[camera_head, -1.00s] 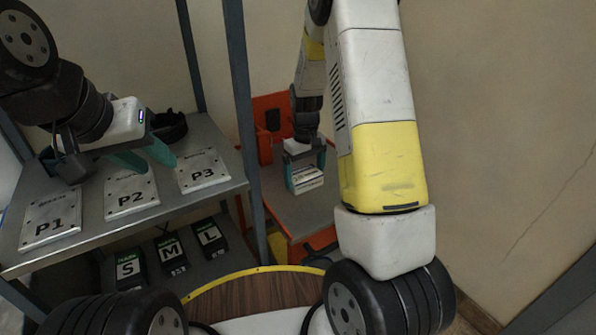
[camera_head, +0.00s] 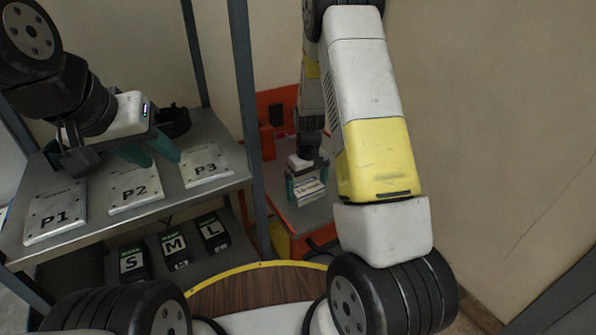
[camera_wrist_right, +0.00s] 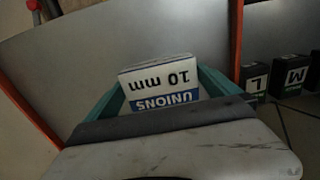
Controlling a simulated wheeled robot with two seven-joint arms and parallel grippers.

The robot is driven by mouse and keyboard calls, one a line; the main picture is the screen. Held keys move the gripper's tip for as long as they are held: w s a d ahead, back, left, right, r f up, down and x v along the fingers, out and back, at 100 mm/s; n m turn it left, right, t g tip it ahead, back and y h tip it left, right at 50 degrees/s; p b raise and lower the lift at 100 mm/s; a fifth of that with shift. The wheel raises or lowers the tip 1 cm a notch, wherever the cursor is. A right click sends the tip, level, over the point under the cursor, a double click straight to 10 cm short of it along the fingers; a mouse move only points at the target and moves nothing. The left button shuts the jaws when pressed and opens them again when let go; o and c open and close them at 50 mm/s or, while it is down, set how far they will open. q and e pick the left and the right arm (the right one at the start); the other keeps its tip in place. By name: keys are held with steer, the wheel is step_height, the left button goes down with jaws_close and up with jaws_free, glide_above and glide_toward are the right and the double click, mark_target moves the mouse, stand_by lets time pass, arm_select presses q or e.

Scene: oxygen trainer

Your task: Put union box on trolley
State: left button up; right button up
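The union box (camera_head: 307,188) is a small white box with a blue band, at the right gripper in the head view. In the right wrist view the box (camera_wrist_right: 160,85) reads "UNIONS 10 mm" and sits between the teal fingers. My right gripper (camera_head: 307,180) is shut on it, over the grey top of the orange trolley (camera_head: 297,212). I cannot tell whether the box touches the trolley top. My left gripper (camera_head: 150,153) is above the shelf near plate P2, with its teal fingers apart and nothing seen between them.
Plates P1 (camera_head: 55,212), P2 (camera_head: 136,188) and P3 (camera_head: 206,165) lie on the grey upper shelf. Black boxes S (camera_head: 133,263), M (camera_head: 174,248) and L (camera_head: 212,232) stand on the lower shelf. A shelf post (camera_head: 247,120) rises between shelf and trolley. Bare trolley top surrounds the box.

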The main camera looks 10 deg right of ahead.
step_height(320, 180, up, 12)
step_height(320, 180, up, 14)
steer(key=m+t+y, duration=0.2)
steer(key=t, duration=0.1)
glide_above(307, 187)
steer(key=s+a, duration=0.1)
steer(key=s, duration=0.8)
steer(key=s+r+t, duration=0.1)
steer(key=s+r, duration=0.2)
steer(key=s, duration=0.4)
steer(key=s+a+r+m+t, duration=0.1)
steer(key=s+r+t, duration=0.1)
steer(key=s+r, duration=0.2)
steer(key=shift+s+a+r, duration=0.15)
steer(key=shift+s+a, duration=0.05)
steer(key=shift+s, duration=1.65)
